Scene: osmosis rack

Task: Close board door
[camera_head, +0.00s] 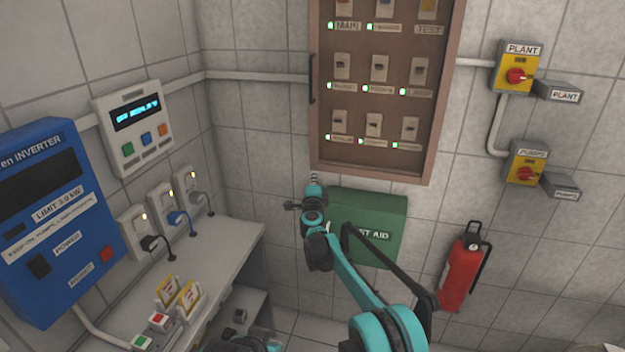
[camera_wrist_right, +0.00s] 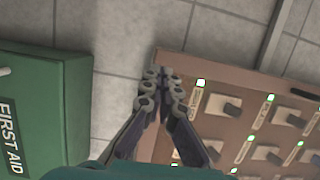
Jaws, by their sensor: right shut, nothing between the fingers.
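The brown board (camera_head: 328,150) hangs on the tiled wall at top centre, with rows of switches and small lit lamps. A black upright handle (camera_head: 312,79) is at its left edge. The switches show plainly; I cannot tell from the frames whether a clear door lies over them. My right gripper (camera_head: 314,181) is shut and empty, pointing up near the board's lower left corner. In the right wrist view its fingertips (camera_wrist_right: 165,76) are together beside the edge of the board (camera_wrist_right: 205,128); contact cannot be judged. A dark and teal part of mine shows at the bottom; its fingers are unclear.
A green first aid box (camera_head: 370,215) is on the wall below the board, behind my right arm. A red extinguisher (camera_head: 463,268) and yellow switch boxes (camera_head: 517,68) are to the right. A blue inverter (camera_head: 55,220) and a grey bench (camera_head: 225,240) are to the left.

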